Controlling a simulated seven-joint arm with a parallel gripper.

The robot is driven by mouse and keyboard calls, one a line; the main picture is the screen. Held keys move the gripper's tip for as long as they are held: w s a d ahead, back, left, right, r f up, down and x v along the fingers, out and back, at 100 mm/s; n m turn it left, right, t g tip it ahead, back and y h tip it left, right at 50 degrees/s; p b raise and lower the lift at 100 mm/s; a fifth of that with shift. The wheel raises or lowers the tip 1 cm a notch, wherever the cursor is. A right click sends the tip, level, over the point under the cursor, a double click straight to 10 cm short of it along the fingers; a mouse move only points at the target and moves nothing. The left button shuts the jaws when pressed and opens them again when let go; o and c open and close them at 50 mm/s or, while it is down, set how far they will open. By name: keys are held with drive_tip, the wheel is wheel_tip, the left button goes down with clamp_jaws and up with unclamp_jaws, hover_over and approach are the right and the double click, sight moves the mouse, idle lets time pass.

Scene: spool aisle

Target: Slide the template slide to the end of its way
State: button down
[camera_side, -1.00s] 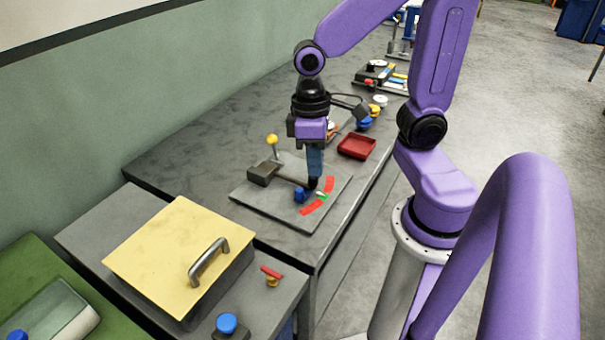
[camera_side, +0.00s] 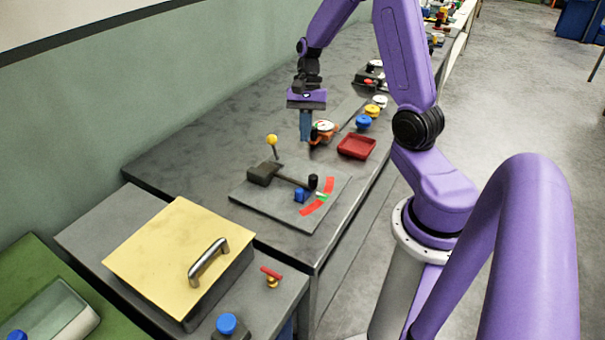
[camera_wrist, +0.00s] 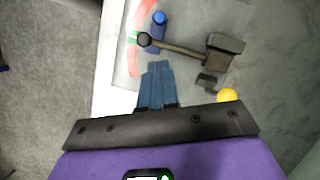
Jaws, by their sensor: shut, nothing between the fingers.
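No part is plainly marked as the template slide, so I cannot tell which one it is. A grey plate (camera_side: 258,203) carries a dark block (camera_side: 264,173) with a bar ending in an upright black knob (camera_side: 313,181). A blue piece (camera_side: 300,195) stands beside the bar, near a red arc (camera_side: 313,207) with a green mark (camera_side: 322,196). The knob (camera_wrist: 144,39) and bar (camera_wrist: 178,50) also show in the wrist view. My gripper (camera_side: 306,139) is shut and empty, pointing down, raised beyond the knob and apart from it. Its blue fingers are together in the wrist view (camera_wrist: 160,66).
An orange piece with a pale dial (camera_side: 322,128) sits close behind my gripper. A red tray (camera_side: 356,146) and blue and yellow knobs (camera_side: 364,122) lie to the right.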

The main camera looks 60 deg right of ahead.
sight(300, 196)
drive_tip(key=shift+w+d+f+m, duration=0.1)
drive_tip(key=shift+d+f+m, duration=0.15)
drive_tip(key=shift+d+m, duration=0.4)
drive_tip(key=shift+d+f+m, duration=0.2)
drive_tip(key=shift+d+m, duration=0.15)
drive_tip(key=shift+d, duration=0.45)
drive_tip(key=x, duration=1)
drive_tip(key=shift+a, duration=0.25)
drive_tip(key=shift+s+a, duration=0.2)
drive_tip(key=shift+a, duration=0.95)
drive_tip(key=shift+s+a, duration=0.2)
drive_tip(key=shift+a, duration=0.55)
